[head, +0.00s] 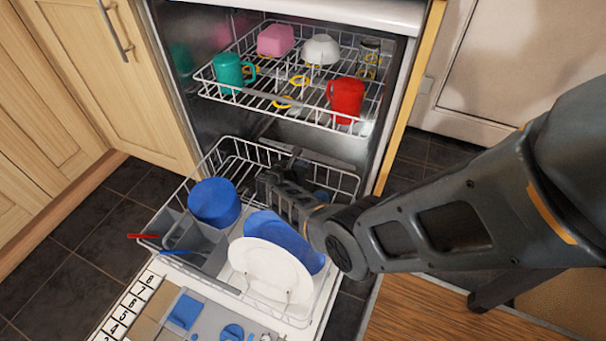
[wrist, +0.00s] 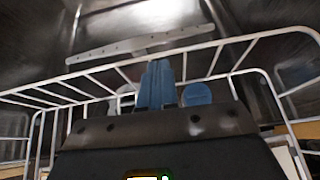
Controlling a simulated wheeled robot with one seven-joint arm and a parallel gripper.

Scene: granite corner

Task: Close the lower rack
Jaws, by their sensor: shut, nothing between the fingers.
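The lower rack (head: 343,178) is a white wire basket, pulled partly out of the dishwasher over its lowered door. It holds a blue pot or bowl (head: 214,202), a blue plate (head: 284,238), a white plate (head: 268,268) and a grey cutlery basket (head: 199,240) at the front left. My gripper (head: 268,184) reaches in from the right and is over the middle of the lower rack, shut and empty. In the wrist view the rack's wire rim (wrist: 230,42) crosses in front of the dark gripper body. Whether my gripper touches the rack cannot be told.
The upper rack (head: 262,103) above holds teal and red mugs (head: 345,98), a pink cup (head: 276,40) and a white bowl (head: 321,50). A wooden cabinet (head: 120,90) stands at left. A wooden surface (head: 430,312) lies at lower right, under my arm.

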